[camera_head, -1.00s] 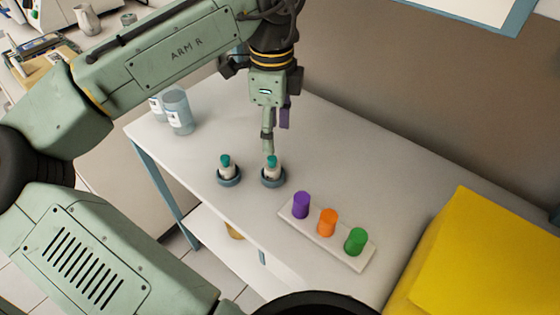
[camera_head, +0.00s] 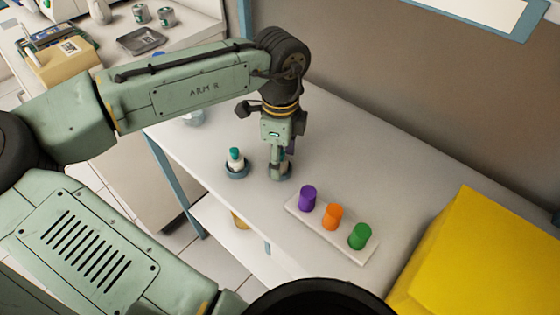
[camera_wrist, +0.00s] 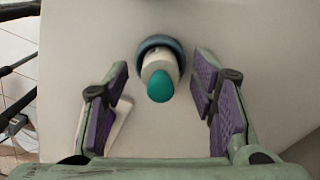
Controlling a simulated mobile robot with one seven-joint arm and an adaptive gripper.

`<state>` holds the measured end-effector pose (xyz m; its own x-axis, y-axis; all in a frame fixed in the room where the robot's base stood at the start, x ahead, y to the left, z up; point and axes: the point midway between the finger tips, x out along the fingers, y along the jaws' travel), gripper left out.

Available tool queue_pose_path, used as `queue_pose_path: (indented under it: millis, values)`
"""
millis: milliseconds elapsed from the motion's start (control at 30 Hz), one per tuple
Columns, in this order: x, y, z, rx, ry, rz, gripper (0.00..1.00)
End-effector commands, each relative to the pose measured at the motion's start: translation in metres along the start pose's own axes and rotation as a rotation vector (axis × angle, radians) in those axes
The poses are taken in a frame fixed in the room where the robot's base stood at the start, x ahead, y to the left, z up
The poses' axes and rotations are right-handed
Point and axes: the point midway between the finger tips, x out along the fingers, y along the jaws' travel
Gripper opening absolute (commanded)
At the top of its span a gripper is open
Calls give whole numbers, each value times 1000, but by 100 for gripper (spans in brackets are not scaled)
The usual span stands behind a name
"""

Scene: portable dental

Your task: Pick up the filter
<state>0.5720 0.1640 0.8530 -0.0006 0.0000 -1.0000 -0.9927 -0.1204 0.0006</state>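A small white piece with a teal top (camera_wrist: 160,85) stands in a blue-grey ring holder (camera_wrist: 160,42); I cannot tell for sure that it is the filter.
A white rack (camera_head: 350,252) with purple (camera_head: 307,198), orange (camera_head: 333,217) and green (camera_head: 360,236) cylinders lies right of my gripper. A large yellow box (camera_head: 480,265) stands at the right. The white tabletop (camera_head: 350,150) behind the rack is clear.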

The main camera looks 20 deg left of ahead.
Motion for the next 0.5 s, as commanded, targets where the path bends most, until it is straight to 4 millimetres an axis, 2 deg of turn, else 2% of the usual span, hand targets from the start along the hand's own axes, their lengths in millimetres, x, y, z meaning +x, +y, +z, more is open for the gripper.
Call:
queue_pose_path:
  millis: [67,500]
  values:
    - [0,0,0,0,0,0,47]
    - [0,0,0,0,0,0,18]
